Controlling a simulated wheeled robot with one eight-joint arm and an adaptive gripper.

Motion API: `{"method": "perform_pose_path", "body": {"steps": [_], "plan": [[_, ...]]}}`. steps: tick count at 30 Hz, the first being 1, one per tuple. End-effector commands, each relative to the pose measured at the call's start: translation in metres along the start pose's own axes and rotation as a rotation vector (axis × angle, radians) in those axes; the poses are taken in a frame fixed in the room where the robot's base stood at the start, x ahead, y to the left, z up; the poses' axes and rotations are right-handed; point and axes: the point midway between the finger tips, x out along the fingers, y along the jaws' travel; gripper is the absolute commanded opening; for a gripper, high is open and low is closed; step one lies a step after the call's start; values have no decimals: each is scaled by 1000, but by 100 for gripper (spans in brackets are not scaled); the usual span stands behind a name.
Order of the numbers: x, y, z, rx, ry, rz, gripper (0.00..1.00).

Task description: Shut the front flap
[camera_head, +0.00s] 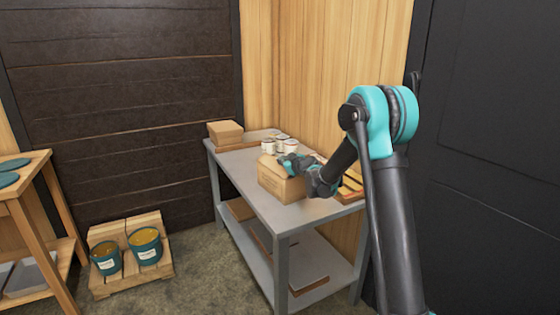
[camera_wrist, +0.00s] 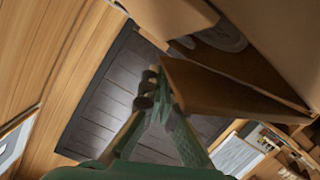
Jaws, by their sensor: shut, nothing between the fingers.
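A cardboard box (camera_head: 280,183) stands on the grey metal table. My gripper (camera_head: 288,163) is over its top, reaching in from the right, and hides part of the top. In the wrist view my gripper (camera_wrist: 152,82) is shut and empty. A brown cardboard flap (camera_wrist: 222,92) sticks out just right of the fingertips, at an angle to the box. I cannot tell whether the fingers touch it. Large tan cardboard surfaces (camera_wrist: 275,35) fill the upper right of the wrist view. Which flap is which is hard to tell in the head view.
Several white tins (camera_head: 280,145) stand behind the box, and a closed carton (camera_head: 225,132) is at the table's far left corner. A tray with yellow items (camera_head: 350,186) lies right of the box. Two buckets (camera_head: 145,245) stand on a pallet on the floor.

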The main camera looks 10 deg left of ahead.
Motion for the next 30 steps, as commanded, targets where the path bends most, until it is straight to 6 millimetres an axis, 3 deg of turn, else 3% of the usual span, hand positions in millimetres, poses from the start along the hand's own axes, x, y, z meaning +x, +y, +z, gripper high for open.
{"method": "perform_pose_path", "body": {"steps": [8,30], "plan": [[3,4,11,172,0,-43,0],[5,4,19,172,0,-44,0]]}}
